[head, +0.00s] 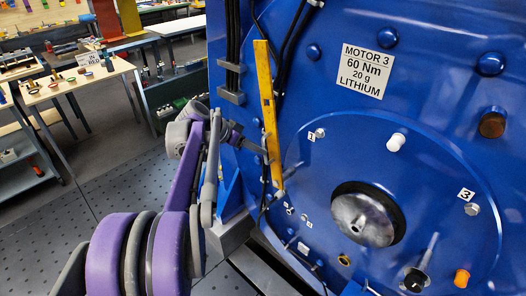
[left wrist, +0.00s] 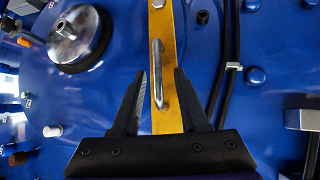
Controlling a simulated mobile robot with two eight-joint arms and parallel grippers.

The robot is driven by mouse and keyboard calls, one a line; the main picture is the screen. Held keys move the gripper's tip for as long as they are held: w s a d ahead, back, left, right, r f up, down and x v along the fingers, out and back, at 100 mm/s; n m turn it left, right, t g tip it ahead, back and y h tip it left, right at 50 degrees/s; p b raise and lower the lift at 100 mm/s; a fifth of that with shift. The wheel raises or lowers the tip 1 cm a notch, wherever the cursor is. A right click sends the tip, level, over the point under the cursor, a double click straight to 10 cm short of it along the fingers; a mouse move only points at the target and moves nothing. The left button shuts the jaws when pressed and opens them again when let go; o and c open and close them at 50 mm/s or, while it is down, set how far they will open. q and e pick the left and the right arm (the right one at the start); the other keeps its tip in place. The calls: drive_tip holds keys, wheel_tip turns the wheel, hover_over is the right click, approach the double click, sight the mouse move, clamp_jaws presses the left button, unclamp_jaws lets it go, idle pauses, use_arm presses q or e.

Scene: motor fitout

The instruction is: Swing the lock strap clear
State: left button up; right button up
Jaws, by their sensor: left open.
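The lock strap (head: 267,90) is a long yellow bar standing nearly upright, slightly tilted, on the blue motor face in the head view. In the left wrist view the strap (left wrist: 166,22) runs down the middle and carries a silver handle (left wrist: 157,70). My left gripper (head: 264,157) is at the lower half of the strap. In the left wrist view its two dark fingers (left wrist: 161,76) are open, one on each side of the handle. I cannot tell whether they touch it. My right gripper is not in view.
The motor face (head: 330,140) bears a silver shaft hub (head: 363,216), several bolts and coloured plugs, and a label plate (head: 363,71). Black cables (head: 233,45) run left of the strap. Workbenches (head: 75,82) stand behind at the left, with open floor before them.

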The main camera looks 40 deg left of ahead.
use_arm(q)
drive_tip(key=v, duration=0.6)
drive_tip(key=shift+s+r, duration=0.25)
drive_tip(key=shift+s, duration=0.05)
